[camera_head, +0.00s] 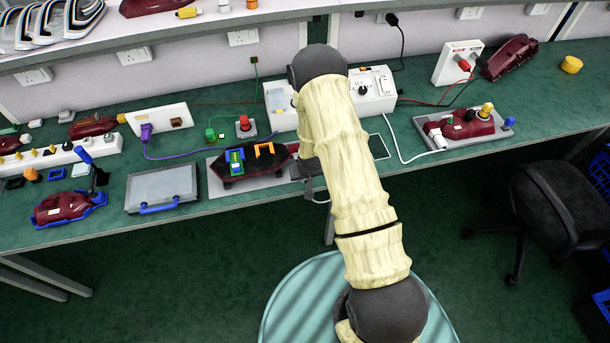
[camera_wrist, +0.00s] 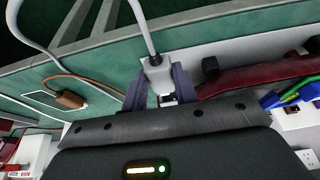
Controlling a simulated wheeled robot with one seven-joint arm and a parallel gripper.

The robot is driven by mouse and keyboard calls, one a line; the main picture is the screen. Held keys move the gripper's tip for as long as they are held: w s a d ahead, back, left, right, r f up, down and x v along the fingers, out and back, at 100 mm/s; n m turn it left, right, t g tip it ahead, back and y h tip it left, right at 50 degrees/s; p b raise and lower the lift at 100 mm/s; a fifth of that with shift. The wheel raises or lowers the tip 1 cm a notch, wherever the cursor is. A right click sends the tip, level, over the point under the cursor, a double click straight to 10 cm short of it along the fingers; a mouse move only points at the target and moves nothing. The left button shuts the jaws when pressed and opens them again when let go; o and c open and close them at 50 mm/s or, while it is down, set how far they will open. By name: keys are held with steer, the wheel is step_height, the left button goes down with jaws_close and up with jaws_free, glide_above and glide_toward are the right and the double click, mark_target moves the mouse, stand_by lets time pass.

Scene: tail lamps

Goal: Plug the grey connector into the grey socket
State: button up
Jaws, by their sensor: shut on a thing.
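My gripper (camera_wrist: 156,88) is shut on the grey connector (camera_wrist: 158,72), a pale block with a thick white cable running up from it in the wrist view. The dark fingers stand on either side of it. In the head view my gripper (camera_head: 312,188) is mostly hidden by my arm, at the bench's front edge beside a dark red tail lamp (camera_head: 235,183). This lamp also shows in the wrist view (camera_wrist: 265,78), right of the connector. I cannot make out the grey socket for sure; the area just past the fingertips is largely blocked by my gripper.
A grey case (camera_head: 162,187) lies to the left. A white box with knobs (camera_head: 372,92) stands behind my arm. A white cable (camera_head: 408,144) crosses the bench at right.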

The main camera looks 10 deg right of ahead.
steer(key=shift+w, duration=0.3)
steer(key=shift+w+b, duration=0.3)
steer(key=shift+w, duration=0.05)
steer(key=shift+w, duration=0.15)
steer(key=shift+w, duration=0.35)
steer(key=shift+w+b, duration=0.3)
steer(key=shift+w, duration=0.05)
stand_by(0.3)
steer(key=o, duration=1.1)
steer(key=shift+c, duration=0.2)
steer(key=shift+r, duration=0.1)
steer(key=b+v, duration=0.3)
steer(key=v, duration=1.4)
